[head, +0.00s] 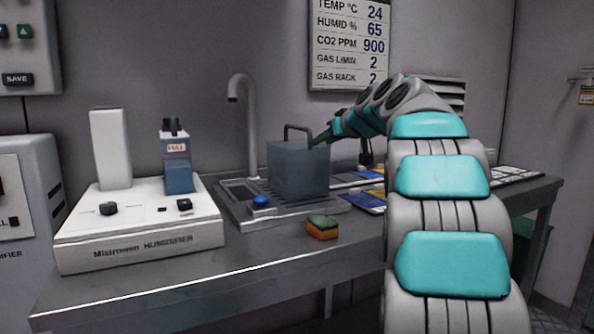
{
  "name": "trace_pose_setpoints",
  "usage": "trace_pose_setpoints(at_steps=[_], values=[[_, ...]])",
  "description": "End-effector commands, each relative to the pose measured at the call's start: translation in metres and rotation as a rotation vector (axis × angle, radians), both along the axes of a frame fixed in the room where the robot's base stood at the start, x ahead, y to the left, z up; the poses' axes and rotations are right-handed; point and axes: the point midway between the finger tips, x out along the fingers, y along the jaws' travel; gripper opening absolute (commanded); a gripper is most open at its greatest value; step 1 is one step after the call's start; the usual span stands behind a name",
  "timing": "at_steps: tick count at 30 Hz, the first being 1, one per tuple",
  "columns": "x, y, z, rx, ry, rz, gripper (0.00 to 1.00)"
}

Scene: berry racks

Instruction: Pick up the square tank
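The square tank (298,172) is a translucent grey-blue box with a dark handle (299,129) arching over its top. My arm reaches in from the right, and my gripper (318,141) is at the tank's upper right edge, close to the handle. The fingers are small and dark here. I cannot tell whether they touch the tank or how far apart they are.
A white humidifier (140,240) with a blue bottle (178,165) stands at left. The tap (250,120) rises behind the tray. A sponge (322,227) lies in front, and blue and yellow packets (366,202) lie right of the tank.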

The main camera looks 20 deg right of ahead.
Motion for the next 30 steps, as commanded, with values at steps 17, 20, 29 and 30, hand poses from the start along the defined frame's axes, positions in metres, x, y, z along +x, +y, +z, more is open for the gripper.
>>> trace_pose_setpoints(at_steps=[17, 20, 29, 30], values=[[0.046, 0.002, -0.03, 0.0, 0.0, 0.001, 0.39], [0.046, 0.002, -0.03, 0.0, 0.0, 0.0, 0.39], [0.046, 0.001, -0.03, 0.0, 0.001, 0.0, 0.13], [0.045, 0.001, -0.03, 0.0, 0.001, 0.0, 0.08]])
